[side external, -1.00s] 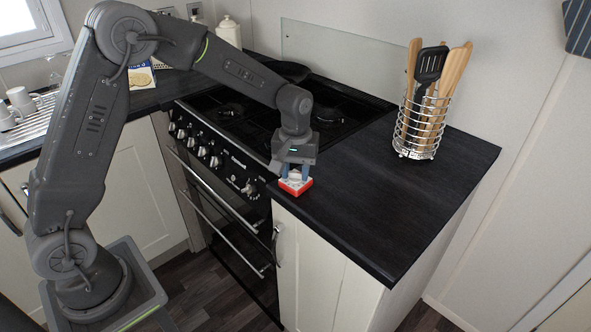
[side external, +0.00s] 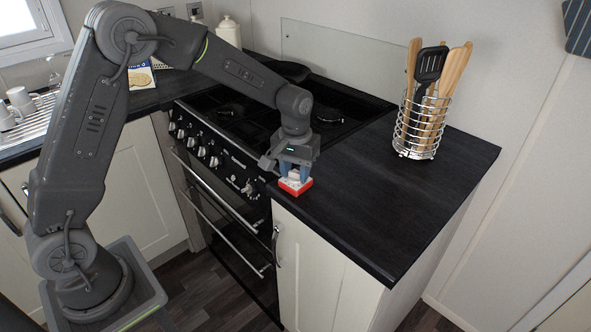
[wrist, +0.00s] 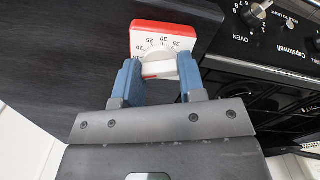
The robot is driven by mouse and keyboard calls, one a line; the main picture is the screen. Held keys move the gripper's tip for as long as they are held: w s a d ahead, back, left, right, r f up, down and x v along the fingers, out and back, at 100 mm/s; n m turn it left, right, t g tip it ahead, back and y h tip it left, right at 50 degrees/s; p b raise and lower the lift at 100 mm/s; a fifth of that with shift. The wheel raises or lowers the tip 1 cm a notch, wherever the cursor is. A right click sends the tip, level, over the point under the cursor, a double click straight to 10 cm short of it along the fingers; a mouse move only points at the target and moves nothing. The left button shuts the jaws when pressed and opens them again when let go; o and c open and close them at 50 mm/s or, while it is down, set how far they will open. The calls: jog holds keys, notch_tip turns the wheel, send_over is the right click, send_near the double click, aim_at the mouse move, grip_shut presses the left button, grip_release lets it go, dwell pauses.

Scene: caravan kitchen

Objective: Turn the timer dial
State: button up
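The timer is a small square with a red body (side external: 296,189) and a white numbered face, lying on the dark worktop near its front edge beside the cooker. In the wrist view, the timer (wrist: 165,27) is at the top centre, with numbers such as 20, 25, 30 and 35 readable. Its round white dial (wrist: 158,62) stands up between my two blue-grey fingers. My gripper (wrist: 160,70) is closed on the dial, one finger against each side. In the side view, my gripper (side external: 293,177) points down over the timer. The fingers hide part of the dial.
The black cooker (side external: 235,115) with its front knobs is left of the timer. A wire holder (side external: 415,138) with wooden utensils and a black spatula stands at the back right. The worktop (side external: 390,205) right of the timer is clear.

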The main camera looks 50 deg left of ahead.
aim_at(295, 173)
jog(key=o, duration=0.4)
jog(key=shift+o, duration=0.2)
jog(key=shift+r, duration=0.1)
notch_tip(295, 173, up, 14)
dwell(0.4)
jog(key=s+r+m+t, duration=0.25)
jog(key=s+r, duration=0.25)
jog(key=s, duration=0.8)
jog(key=s+f+m+t, duration=0.2)
jog(key=s+f+t, duration=0.1)
jog(key=s, duration=0.9)
jog(key=shift+d, duration=0.4)
